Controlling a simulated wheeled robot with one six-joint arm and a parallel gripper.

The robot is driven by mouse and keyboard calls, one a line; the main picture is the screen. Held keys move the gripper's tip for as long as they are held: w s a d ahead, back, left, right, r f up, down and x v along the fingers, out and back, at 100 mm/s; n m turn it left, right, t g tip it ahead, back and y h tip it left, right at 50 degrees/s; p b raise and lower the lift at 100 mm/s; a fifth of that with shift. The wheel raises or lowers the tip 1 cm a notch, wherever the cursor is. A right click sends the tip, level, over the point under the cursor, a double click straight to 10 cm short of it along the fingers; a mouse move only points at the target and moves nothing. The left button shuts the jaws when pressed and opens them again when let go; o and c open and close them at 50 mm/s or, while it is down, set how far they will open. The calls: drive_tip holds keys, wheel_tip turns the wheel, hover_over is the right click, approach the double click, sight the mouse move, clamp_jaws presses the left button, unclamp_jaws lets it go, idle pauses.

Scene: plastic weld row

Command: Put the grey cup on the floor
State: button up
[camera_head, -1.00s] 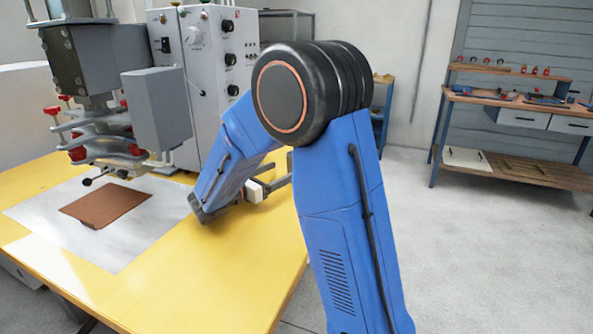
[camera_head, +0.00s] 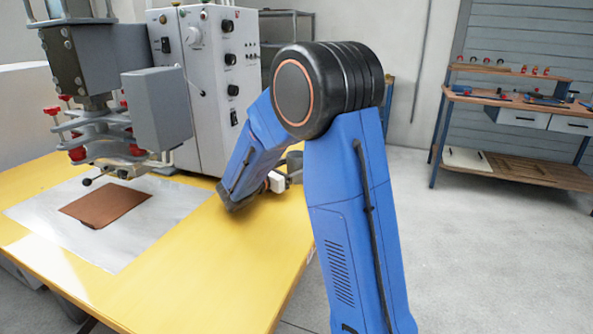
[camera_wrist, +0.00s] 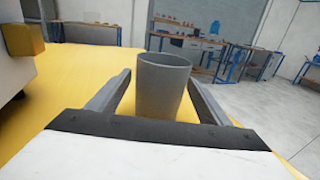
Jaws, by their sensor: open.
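The grey cup (camera_wrist: 163,88) stands upright on the yellow table (camera_wrist: 80,88) in the wrist view. My gripper (camera_wrist: 160,92) is open, with one finger on each side of the cup. A gap shows on the left; the right finger looks close to the cup's side, and I cannot tell if it touches. In the head view a grey bit of the cup (camera_head: 294,163) shows beside my arm, mostly hidden behind it. The grey floor (camera_head: 470,250) lies to the right of the table.
A white and grey machine (camera_head: 205,85) stands on the table at the back left. A brown sheet (camera_head: 105,204) lies on a pale plate (camera_head: 100,245) in front of it. A workbench (camera_head: 520,130) stands far right. The floor between is clear.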

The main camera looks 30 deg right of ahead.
drive_tip(key=c, duration=1.2)
